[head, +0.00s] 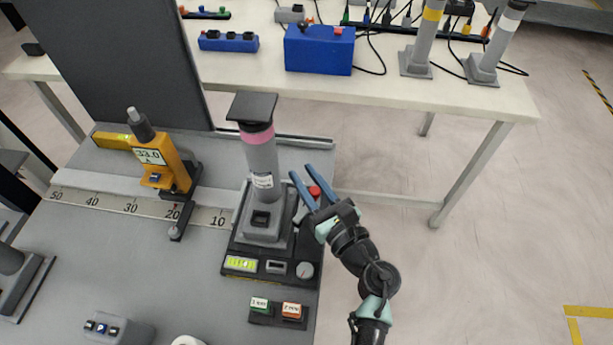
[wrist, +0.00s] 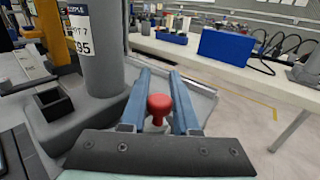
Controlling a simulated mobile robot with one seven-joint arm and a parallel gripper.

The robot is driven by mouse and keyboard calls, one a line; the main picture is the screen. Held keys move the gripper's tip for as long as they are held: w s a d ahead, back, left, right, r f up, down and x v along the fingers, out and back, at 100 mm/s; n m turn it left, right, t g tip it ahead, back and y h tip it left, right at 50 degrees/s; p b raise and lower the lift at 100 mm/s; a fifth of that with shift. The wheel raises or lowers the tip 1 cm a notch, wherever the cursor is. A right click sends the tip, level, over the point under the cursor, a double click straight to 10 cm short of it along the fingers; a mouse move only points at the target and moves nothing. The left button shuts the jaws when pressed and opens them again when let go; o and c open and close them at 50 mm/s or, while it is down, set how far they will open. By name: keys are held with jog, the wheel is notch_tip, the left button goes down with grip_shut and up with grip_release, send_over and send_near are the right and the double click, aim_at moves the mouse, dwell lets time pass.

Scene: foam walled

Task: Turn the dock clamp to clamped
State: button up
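The dock clamp appears to be the lever with a red knob (head: 315,191) at the right side of the grey dock (head: 262,225). The knob also shows in the wrist view (wrist: 159,105), upright on a pale stem. My gripper (head: 301,171) is open, its two blue fingers on either side of the knob. In the wrist view, the knob sits between the fingers, with a narrow gap visible on each side. A grey column with a pink band (head: 262,160) stands in the dock, left of my gripper. The clamp's base is mostly hidden by the fingers.
A yellow gauge (head: 165,163) stands on the ruler rail to the left. Green (head: 259,305) and orange (head: 291,310) buttons sit in front of the dock. A white table (head: 400,94) with a blue box (head: 319,50) stands behind. Open floor lies to the right.

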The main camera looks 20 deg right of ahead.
grip_shut()
jog(key=shift+m+h, duration=0.6)
jog(key=shift+h, duration=0.3)
jog(key=shift+d+m+h, duration=0.3)
jog(key=shift+m+h, duration=0.55)
jog(key=shift+h, duration=0.5)
jog(key=shift+d+m+h, duration=0.3)
jog(key=shift+m+h, duration=0.55)
jog(key=shift+h, duration=0.5)
jog(key=o, duration=0.6)
grip_release()
jog(key=shift+c, duration=0.2)
